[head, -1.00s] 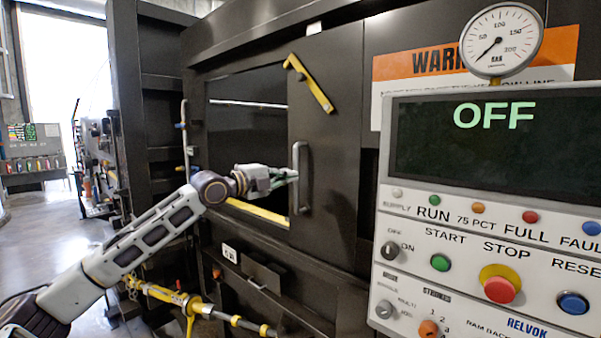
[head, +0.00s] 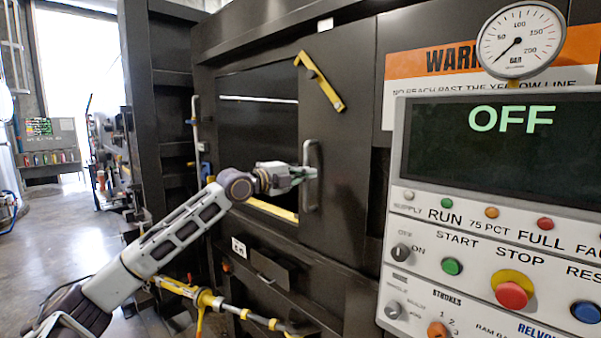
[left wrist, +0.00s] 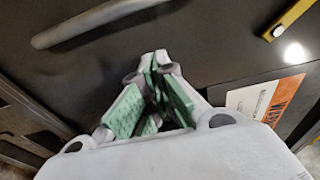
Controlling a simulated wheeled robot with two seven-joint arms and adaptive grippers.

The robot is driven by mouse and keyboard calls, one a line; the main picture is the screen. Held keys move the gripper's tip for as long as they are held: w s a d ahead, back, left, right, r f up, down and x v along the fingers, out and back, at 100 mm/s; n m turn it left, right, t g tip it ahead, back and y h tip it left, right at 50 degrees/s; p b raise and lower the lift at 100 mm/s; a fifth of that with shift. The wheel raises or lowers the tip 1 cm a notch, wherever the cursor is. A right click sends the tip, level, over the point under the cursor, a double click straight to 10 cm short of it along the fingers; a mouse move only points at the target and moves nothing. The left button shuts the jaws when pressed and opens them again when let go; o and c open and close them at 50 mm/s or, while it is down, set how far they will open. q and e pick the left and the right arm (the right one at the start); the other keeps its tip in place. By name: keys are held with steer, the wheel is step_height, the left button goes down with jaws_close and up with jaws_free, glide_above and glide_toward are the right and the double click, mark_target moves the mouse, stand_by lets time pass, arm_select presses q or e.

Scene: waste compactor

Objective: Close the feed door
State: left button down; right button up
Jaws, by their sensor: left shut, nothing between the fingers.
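The feed door (head: 347,130) is a dark panel with an upright grey bar handle (head: 313,190) near its left edge. To its left the feed opening (head: 255,125) shows uncovered and dark. My left gripper (head: 308,172) is shut and empty, its green-padded fingers at the handle's middle in the head view. In the left wrist view, the shut fingertips (left wrist: 160,62) lie below and right of the handle (left wrist: 100,20), with a gap in the picture; contact cannot be told. My right gripper is out of view.
A yellow latch bar (head: 320,82) sits on the door's upper part. The control panel (head: 400,150), reading OFF, and a gauge (head: 520,40) stand at right. A yellow-and-grey rod (head: 215,302) runs below my left arm. Open floor (head: 60,240) lies at left.

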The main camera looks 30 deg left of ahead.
arm_select(q)
steer(key=w+a+p, duration=0.1)
steer(key=w+p, duration=0.2)
steer(key=w, duration=0.3)
steer(key=shift+w+a+p, duration=0.2)
steer(key=shift+a+p, duration=0.05)
steer(key=shift+p, duration=0.15)
stand_by(0.6)
steer(key=shift+a, duration=0.1)
stand_by(0.4)
